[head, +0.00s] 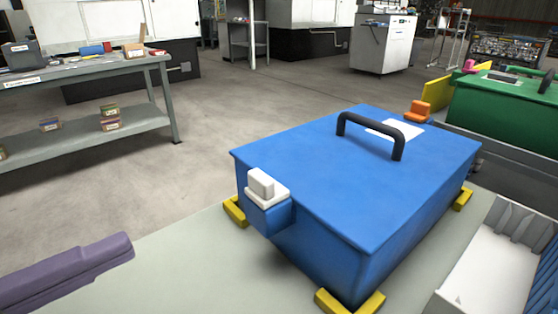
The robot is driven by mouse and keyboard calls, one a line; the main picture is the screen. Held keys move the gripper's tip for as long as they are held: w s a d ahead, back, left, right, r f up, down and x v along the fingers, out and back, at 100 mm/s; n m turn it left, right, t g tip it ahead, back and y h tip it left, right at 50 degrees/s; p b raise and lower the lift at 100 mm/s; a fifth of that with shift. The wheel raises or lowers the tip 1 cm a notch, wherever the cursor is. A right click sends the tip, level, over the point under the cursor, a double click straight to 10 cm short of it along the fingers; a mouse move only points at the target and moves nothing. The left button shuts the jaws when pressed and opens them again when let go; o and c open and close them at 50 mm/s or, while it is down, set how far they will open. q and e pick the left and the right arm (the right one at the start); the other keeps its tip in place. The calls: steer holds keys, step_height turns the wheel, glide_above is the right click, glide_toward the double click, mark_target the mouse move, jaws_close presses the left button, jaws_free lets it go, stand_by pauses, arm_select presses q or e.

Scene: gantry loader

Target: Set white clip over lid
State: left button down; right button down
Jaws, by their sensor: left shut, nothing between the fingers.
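The white clip (262,187) sits on a blue block (267,216) that juts out from the near left side of the blue box (318,262). It lies at the lid's edge; I cannot tell whether any part overlaps the lid. The blue lid (300,160) lies flat on the box, with a black arched handle (372,124) and a white label. An orange clip (418,110) is at the lid's far edge. My left gripper (122,247), purple, is at the lower left, shut and empty, well apart from the clip. My right gripper is not in view.
Yellow corner brackets (350,302) surround the box's base on the pale table (185,262). A grey-white tray (478,285) stands close on the right. A green case (505,108) is behind it. The table between my left gripper and the box is clear.

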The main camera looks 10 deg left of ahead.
arm_select(q)
steer(key=b+x, duration=0.1)
steer(key=x, duration=1.2)
steer(key=shift+w+d, duration=0.15)
steer(key=shift+w, duration=0.05)
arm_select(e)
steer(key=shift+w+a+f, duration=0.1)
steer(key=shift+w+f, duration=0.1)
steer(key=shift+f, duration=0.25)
arm_select(q)
steer(key=shift+b+x, duration=0.35)
steer(key=shift+x, duration=1.05)
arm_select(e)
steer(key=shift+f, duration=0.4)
arm_select(q)
steer(key=shift+s, duration=0.1)
steer(key=shift+s+a, duration=0.2)
steer(key=shift+a, duration=0.05)
arm_select(e)
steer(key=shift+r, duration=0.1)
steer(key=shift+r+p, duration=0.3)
steer(key=shift+p, duration=0.1)
arm_select(q)
glide_toward(256, 185)
steer(key=shift+s+a, duration=0.15)
steer(key=shift+r, duration=0.1)
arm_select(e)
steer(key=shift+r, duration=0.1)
